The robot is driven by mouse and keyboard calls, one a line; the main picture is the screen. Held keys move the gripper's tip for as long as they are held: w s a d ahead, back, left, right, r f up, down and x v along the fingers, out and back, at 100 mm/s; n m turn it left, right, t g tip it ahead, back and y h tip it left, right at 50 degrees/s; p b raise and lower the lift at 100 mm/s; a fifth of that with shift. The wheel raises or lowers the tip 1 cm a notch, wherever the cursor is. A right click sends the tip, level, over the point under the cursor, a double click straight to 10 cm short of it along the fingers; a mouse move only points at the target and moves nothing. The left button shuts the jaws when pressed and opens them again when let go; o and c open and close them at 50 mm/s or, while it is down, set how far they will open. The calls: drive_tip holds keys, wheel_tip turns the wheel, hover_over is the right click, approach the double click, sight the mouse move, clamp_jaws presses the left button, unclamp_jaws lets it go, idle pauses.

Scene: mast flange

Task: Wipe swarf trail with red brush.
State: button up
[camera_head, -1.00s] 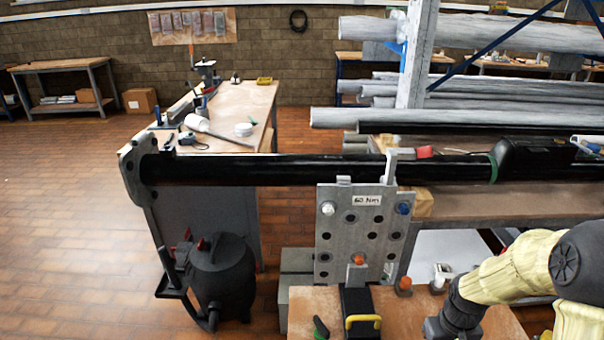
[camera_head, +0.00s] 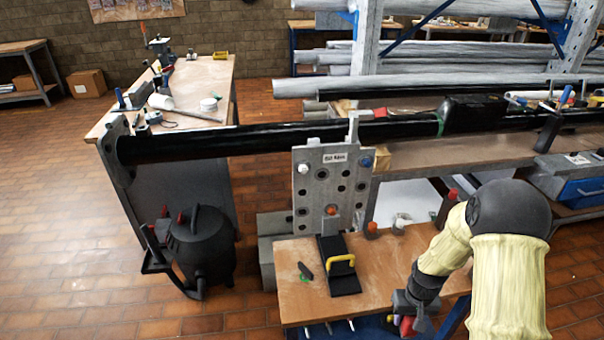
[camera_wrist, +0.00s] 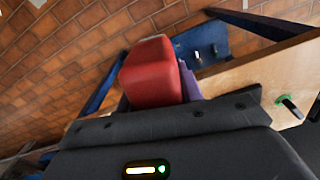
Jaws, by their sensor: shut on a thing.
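My gripper (camera_head: 412,312) is at the front right edge of the wooden bench in the head view, with part of a red brush (camera_head: 407,326) showing below it. In the wrist view my gripper (camera_wrist: 165,112) is shut on the red brush (camera_wrist: 151,72), which shows as a rounded red block. Its bristles are hidden. I cannot make out a swarf trail in either view.
A black vacuum (camera_head: 202,250) stands at left.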

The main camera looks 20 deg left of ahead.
drive_tip(key=s+d+f+m+p, duration=0.4)
drive_tip(key=d+f+p, duration=0.5)
drive_tip(key=d+f, duration=0.1)
drive_tip(key=shift+f, duration=0.3)
drive_tip(key=shift+d, duration=0.1)
